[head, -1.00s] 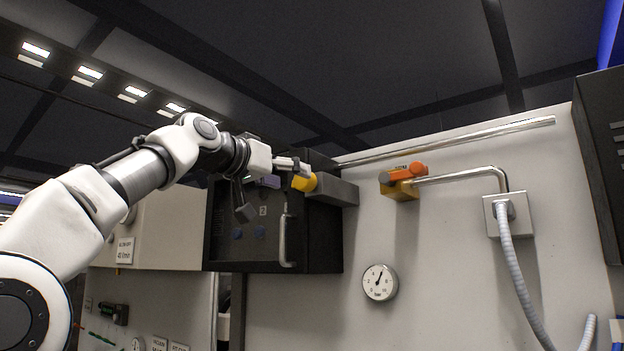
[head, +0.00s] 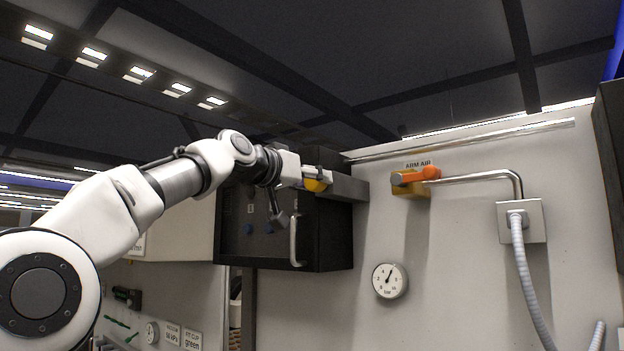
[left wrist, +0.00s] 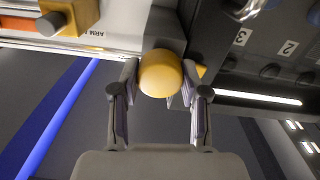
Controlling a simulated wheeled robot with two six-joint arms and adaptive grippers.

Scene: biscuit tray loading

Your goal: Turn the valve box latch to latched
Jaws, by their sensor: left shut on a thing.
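The valve box (head: 325,235) is a dark cabinet on the wall with a silver bar handle (head: 294,240) on its front. A grey block (head: 347,187) sits at its upper right edge, with a round yellow knob (head: 315,186) at the near end, which I take for the latch. My left gripper (head: 314,174) is at the knob and shut on it, hiding part of it. In the left wrist view the knob (left wrist: 160,74) sits between the two fingers (left wrist: 159,92). The latch's exact angle is hard to tell. My right gripper is not in view.
An orange-handled valve (head: 414,178) labelled ARM AIR is on the wall to the right, joined by a pipe to a plate (head: 522,222) with a hose. A round gauge (head: 389,281) is below. A long rail (head: 470,140) runs above. The wall between is clear.

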